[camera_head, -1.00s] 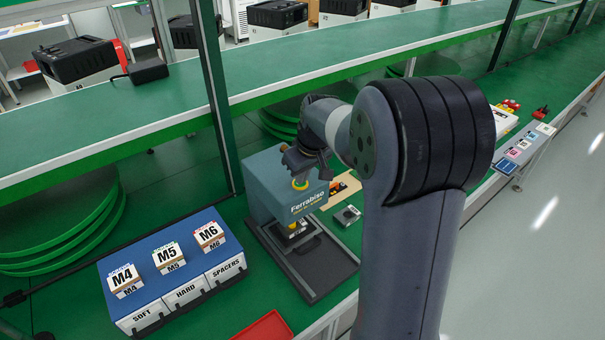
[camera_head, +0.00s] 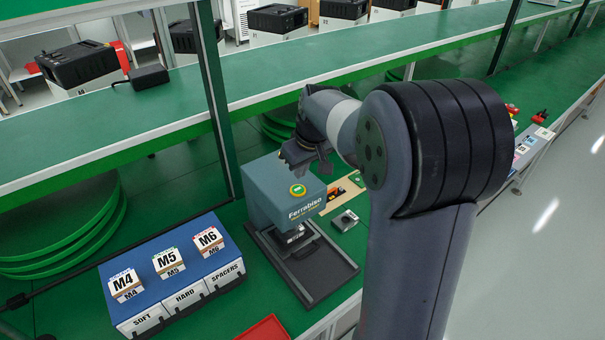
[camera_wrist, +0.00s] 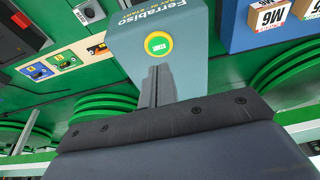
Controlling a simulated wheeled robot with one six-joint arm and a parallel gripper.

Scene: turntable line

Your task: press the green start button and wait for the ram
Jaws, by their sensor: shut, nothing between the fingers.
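The blue-grey Ferrabiso press (camera_head: 270,192) stands on the green bench. Its round green start button (camera_head: 298,190) with a yellow ring is on the top face; the button also shows in the wrist view (camera_wrist: 158,45). My gripper (camera_head: 299,170) is above the press top, a little apart from the button. In the wrist view my shut, empty fingers (camera_wrist: 158,85) point toward the button. A dark block (camera_head: 293,237) is below the press head, over the dark tray (camera_head: 325,278). I cannot make out the ram separately.
A blue bin rack (camera_head: 185,287) with M4, M5 and M6 labels stands left of the press. A red tray (camera_head: 266,329) lies in front. A small grey device (camera_head: 345,220) sits right of the press. The green upper shelf (camera_head: 180,97) runs behind my arm.

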